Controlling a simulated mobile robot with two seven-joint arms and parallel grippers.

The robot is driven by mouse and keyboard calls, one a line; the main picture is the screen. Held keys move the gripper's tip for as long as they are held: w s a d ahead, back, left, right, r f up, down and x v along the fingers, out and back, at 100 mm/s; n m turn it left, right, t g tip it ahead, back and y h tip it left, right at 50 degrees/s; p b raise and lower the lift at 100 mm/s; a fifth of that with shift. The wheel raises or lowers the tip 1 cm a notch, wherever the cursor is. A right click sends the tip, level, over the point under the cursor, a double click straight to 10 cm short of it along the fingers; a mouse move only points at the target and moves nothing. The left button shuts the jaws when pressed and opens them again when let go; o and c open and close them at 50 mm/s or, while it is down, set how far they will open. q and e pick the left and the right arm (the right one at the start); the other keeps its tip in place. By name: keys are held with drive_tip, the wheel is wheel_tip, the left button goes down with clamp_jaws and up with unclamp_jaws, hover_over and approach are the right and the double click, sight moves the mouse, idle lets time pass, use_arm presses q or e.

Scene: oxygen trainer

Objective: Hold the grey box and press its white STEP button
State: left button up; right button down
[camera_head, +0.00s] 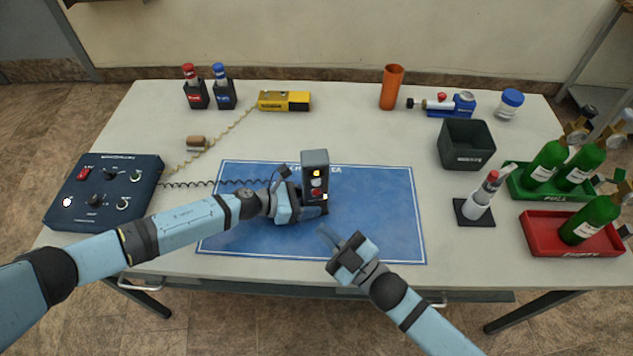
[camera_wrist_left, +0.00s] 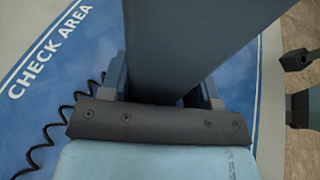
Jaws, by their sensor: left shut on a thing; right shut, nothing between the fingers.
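My left gripper (camera_head: 308,203) is shut on the box. In the left wrist view the box (camera_wrist_left: 185,45) rises between my left fingers (camera_wrist_left: 165,98). My right gripper (camera_head: 328,235) is shut and empty, a little below and in front of the box, apart from the white button. I cannot tell its exact depth from the box.
The blue check mat (camera_head: 385,215) is mostly clear. A dark control panel (camera_head: 105,190) with a coiled black cord lies at the left. A dark bin (camera_head: 466,145), a white bottle on a black base (camera_head: 478,208), and a red tray (camera_head: 540,243) stand at the right.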

drive_tip(key=w+a, duration=0.1)
drive_tip(key=w, duration=0.7)
drive_tip(key=shift+a, duration=0.25)
drive_tip(key=shift+w, duration=0.1)
idle(1.7)
drive_tip(key=shift+w+a, duration=0.1)
drive_tip(key=shift+w, duration=0.25)
drive_tip(key=shift+w, duration=0.4)
idle(0.7)
drive_tip(key=shift+s, duration=0.8)
drive_tip(key=s, duration=0.2)
drive_tip(key=s+d, duration=0.1)
drive_tip(key=s, duration=0.2)
drive_tip(key=shift+d, duration=0.1)
